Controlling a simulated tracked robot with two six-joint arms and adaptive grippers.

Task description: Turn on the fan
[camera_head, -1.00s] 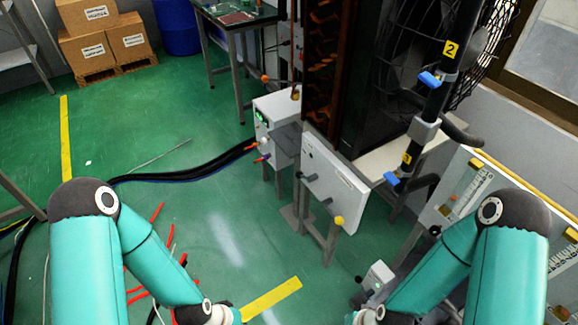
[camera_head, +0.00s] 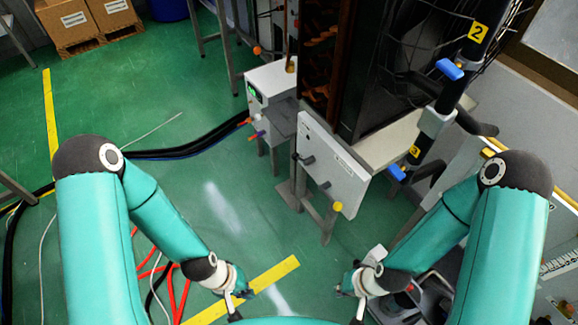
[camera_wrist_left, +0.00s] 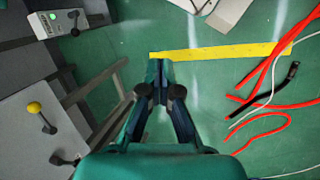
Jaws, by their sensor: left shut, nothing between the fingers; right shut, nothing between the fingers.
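The fan, a black wire guard (camera_head: 415,45) on a dark unit, is at the upper right of the head view, partly hidden by a black pipe. Below it is a white panel box (camera_head: 325,165) with dark levers and a yellow knob (camera_head: 337,207). Left of it stands a white control box (camera_head: 270,80) with a green light; its switch is too small to tell. My left gripper (camera_head: 238,301) is shut and empty above the floor, well short of both boxes; its closed fingers show in the left wrist view (camera_wrist_left: 159,75). My right gripper (camera_head: 358,309) is shut and empty at lower right.
Black hoses (camera_head: 190,145) and red cables (camera_head: 165,280) lie on the green floor at left. A pipe with blue valve handles (camera_head: 450,69) rises at right. Cartons (camera_head: 85,18) stand at the back left. Open floor lies before the white boxes.

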